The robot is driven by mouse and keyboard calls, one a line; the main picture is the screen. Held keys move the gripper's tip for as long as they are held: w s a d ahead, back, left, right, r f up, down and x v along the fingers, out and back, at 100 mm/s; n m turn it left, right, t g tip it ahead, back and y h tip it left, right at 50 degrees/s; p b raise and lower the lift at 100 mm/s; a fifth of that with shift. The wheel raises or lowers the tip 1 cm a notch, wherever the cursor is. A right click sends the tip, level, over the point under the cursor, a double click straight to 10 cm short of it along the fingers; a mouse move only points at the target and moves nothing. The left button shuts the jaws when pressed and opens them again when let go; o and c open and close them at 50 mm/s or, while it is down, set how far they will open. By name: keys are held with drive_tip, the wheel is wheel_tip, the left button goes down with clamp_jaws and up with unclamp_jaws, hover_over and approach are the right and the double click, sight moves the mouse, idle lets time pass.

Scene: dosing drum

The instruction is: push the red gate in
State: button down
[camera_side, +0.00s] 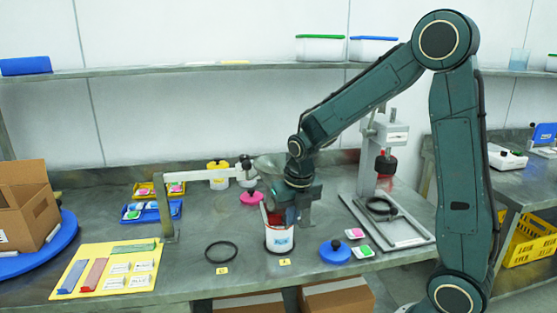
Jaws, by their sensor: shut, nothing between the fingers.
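A small red part, which looks like the red gate (274,217), shows just left of my gripper, above a white drum (279,241) with a label. My gripper (291,217) points down at the drum's mouth and is shut with nothing held. It hides part of the red piece and the drum's opening. I cannot tell whether the fingers touch the red part. A grey funnel (265,164) sits behind and left of my wrist, partly hidden by it.
A beam on a post (168,205) stands left of the funnel. A black ring (221,252) and a blue lid (335,252) lie either side of the drum. A press stand (412,235) is at right. A yellow mat (90,250) lies front left.

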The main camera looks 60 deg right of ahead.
drive_tip(key=shift+d, duration=0.2)
drive_tip(key=s+a+r, duration=0.3)
drive_tip(key=s+r, duration=0.2)
drive_tip(key=r, duration=0.5)
drive_tip(key=shift+a+r, duration=0.25)
drive_tip(key=shift+a, duration=0.15)
drive_tip(key=shift+s, duration=0.15)
